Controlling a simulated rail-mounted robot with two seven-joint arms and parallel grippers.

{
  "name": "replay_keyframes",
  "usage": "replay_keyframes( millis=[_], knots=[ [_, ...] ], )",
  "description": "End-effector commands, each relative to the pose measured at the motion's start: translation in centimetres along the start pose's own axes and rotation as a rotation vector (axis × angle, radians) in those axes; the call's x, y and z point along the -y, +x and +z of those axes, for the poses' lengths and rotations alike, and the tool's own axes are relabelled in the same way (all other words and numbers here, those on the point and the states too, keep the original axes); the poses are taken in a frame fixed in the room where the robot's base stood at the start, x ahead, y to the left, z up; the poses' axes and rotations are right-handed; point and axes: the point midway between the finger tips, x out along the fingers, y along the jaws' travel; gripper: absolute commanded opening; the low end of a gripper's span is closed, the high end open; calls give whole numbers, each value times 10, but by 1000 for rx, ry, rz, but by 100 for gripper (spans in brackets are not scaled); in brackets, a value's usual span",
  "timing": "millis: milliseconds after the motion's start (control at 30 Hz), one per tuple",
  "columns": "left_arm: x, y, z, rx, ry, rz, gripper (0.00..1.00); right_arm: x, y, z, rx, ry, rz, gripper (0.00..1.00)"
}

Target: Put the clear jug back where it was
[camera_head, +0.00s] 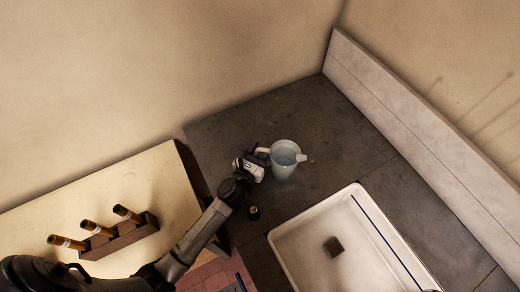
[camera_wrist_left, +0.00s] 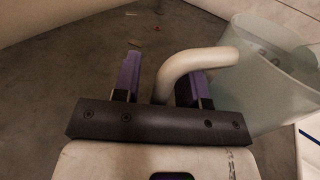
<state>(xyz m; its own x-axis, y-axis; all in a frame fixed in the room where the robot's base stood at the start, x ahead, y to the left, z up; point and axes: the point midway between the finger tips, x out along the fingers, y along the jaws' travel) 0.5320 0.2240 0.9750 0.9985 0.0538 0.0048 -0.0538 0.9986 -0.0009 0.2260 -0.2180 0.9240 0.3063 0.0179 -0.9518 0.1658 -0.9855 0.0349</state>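The clear jug (camera_head: 284,165) stands upright on the dark grey counter, near the sink, and looks pale and see-through. Its handle points left toward my left gripper (camera_head: 257,163). In the left wrist view the jug (camera_wrist_left: 262,85) is at the right, and its pale handle (camera_wrist_left: 200,58) reaches in between the two purple-padded fingers of my left gripper (camera_wrist_left: 158,88). The fingers are apart, with a visible gap between the left finger and the handle. I cannot tell whether the right finger touches the handle. My right gripper is not in view.
A wooden rack (camera_head: 122,234) with brown-handled tools is on the left bench.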

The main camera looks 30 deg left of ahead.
Motion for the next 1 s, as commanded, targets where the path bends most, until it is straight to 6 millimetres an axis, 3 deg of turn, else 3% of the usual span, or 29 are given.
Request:
replay_keyframes(
  millis=[267, 700, 1000],
  knots=[
    [0, -5, 3, -2, 0, 0, 39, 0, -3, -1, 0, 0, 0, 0],
    [0, -82, 2, -3, -1, 1, 39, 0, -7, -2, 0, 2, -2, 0],
    [0, -115, 2, 0, 0, 0, 39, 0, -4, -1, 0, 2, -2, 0]
  ],
)
